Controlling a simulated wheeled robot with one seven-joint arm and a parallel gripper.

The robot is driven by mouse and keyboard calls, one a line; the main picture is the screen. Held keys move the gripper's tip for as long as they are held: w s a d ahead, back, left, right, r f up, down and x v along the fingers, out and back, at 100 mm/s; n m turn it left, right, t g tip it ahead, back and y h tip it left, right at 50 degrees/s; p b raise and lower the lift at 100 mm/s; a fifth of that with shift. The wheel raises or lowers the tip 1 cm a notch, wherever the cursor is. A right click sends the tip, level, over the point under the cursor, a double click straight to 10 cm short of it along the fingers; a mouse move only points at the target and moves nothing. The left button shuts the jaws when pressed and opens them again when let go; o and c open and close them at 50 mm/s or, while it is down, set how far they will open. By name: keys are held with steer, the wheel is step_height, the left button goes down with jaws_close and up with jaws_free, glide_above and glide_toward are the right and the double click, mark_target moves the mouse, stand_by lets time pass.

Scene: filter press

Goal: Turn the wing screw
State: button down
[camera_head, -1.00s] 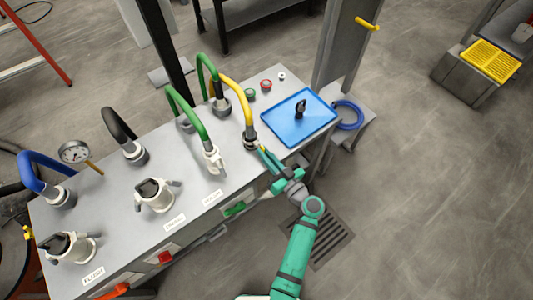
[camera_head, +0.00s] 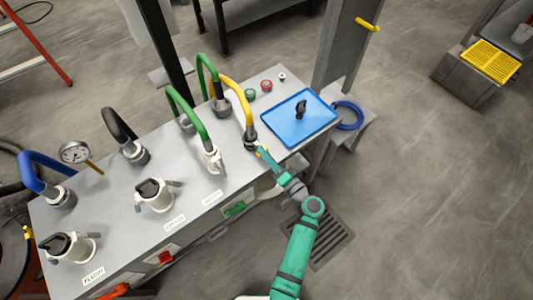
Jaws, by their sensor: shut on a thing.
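The yellow hose (camera_head: 246,98) ends in a dark coupling with a pale ring (camera_head: 250,141) on the grey bench top. My green gripper (camera_head: 262,152) reaches in from the lower right, with its fingertips at the front right side of this coupling. It is shut on a small part there, which I take to be the wing screw. The screw is mostly hidden by the fingers and too small to make out clearly, so I cannot tell its turn angle.
A blue tray (camera_head: 322,124) with a black-handled item (camera_head: 300,108) lies right of the gripper. Green hoses (camera_head: 186,108) stand close on the left. White capped fittings (camera_head: 155,195) stand further left. A blue hose coil (camera_head: 350,115) lies beyond the tray.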

steer(key=m, duration=0.5)
steer(key=shift+w+d+r+m, duration=0.15)
steer(key=shift+d+r+m, duration=0.05)
steer(key=shift+d+m, duration=0.1)
steer(key=m, duration=0.4)
steer(key=shift+m, duration=0.3)
steer(key=m, duration=1.4)
steer(key=shift+d+m, duration=0.1)
steer(key=shift+m, duration=0.2)
steer(key=m, duration=0.5)
steer(key=shift+f, duration=0.1)
steer(key=m, duration=0.3)
steer(key=shift+m, duration=2.3)
